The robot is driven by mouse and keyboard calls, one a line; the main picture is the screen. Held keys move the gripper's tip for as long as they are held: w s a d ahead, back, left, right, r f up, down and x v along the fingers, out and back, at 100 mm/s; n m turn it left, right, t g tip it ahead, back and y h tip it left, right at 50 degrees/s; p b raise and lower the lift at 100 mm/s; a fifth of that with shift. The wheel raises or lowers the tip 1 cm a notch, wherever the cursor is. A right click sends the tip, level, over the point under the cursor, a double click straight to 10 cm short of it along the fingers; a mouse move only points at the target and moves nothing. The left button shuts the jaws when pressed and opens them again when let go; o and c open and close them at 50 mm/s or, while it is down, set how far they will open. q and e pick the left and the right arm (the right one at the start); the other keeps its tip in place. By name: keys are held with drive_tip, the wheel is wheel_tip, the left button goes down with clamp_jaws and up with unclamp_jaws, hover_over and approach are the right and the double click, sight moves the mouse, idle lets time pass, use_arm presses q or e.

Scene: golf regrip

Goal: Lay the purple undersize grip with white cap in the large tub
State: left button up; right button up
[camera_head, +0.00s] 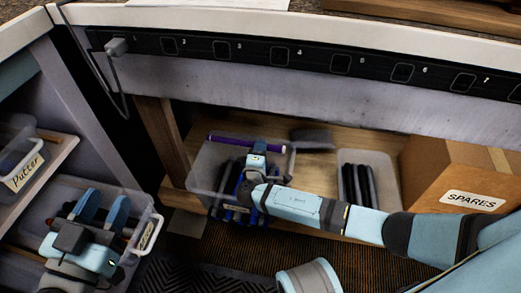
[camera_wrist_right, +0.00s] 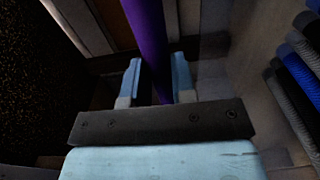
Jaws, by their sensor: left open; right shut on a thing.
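The purple grip (camera_head: 230,141) lies roughly level above a clear tub (camera_head: 203,165) on the wooden shelf. My right gripper (camera_head: 257,148) is shut on it; the purple grip (camera_wrist_right: 146,40) also runs between the two blue fingers (camera_wrist_right: 155,85) in the right wrist view. My left gripper (camera_head: 102,207) is open and empty at the lower left.
A smaller clear tub (camera_head: 341,187) with black grips stands to the right, beside a cardboard box labelled SPARES (camera_head: 450,165). A dark block (camera_head: 311,138) lies behind the tubs. A Putter bin (camera_head: 22,172) sits at far left. A numbered black rail (camera_head: 310,58) runs above the shelf.

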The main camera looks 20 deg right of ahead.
drive_tip(key=shift+r, duration=0.2)
idle(0.3)
drive_tip(key=o, duration=0.9)
drive_tip(key=shift+o, duration=0.2)
